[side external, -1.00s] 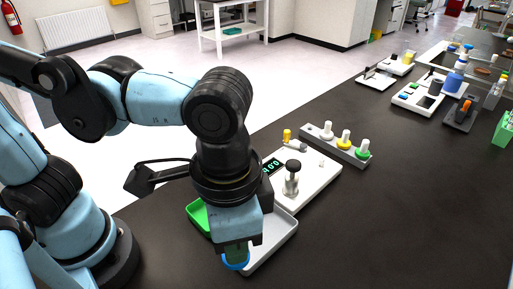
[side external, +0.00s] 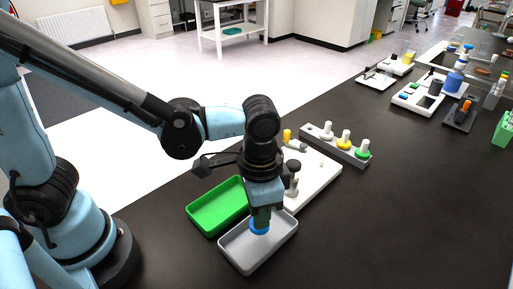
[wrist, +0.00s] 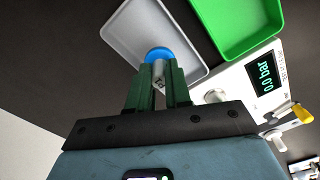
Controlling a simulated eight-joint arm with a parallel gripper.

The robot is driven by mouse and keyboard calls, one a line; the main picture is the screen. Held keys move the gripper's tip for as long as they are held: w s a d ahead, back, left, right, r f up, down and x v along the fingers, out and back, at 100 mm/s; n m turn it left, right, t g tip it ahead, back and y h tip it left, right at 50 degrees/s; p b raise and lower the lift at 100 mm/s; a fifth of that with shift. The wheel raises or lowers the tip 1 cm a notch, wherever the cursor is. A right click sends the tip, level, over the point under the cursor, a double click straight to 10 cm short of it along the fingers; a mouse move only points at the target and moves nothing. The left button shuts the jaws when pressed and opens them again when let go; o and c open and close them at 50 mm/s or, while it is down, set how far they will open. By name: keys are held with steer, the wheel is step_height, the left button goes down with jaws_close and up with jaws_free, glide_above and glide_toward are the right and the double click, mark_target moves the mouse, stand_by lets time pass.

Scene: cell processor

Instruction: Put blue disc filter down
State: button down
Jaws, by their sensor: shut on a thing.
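The blue disc filter (side external: 259,227) is held at the tips of my gripper (side external: 261,213), over the grey tray (side external: 246,265). In the wrist view the filter (wrist: 158,53) shows as a blue disc with a pale stem between the green fingers of my gripper (wrist: 158,80). The fingers are shut on it. The grey tray (wrist: 125,35) lies behind it in that view. I cannot tell whether the disc touches the tray floor.
A green tray (side external: 215,207) lies left of the grey one. A white device (side external: 318,180) with a pressure display (wrist: 265,84) stands right behind the trays. A grey rack (side external: 318,140) holds white, yellow and green capped pieces. The bench at front right is clear.

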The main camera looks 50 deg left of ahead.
steer(key=shift+f, duration=1.5)
steer(key=c, duration=1.1)
jaws_free()
steer(key=shift+o, duration=0.2)
step_height(320, 180, up, 12)
steer(key=shift+f, duration=0.1)
steer(key=w+a+f+n+t, duration=0.1)
steer(key=a+n+t, duration=0.4)
steer(key=a, duration=1.2)
steer(key=shift+w+a+f+n+t, duration=0.2)
steer(key=shift+w+a+n+t, duration=0.15)
steer(key=shift+w+t, duration=0.55)
steer(key=shift+s+d, duration=0.1)
steer(key=shift+s, duration=0.1)
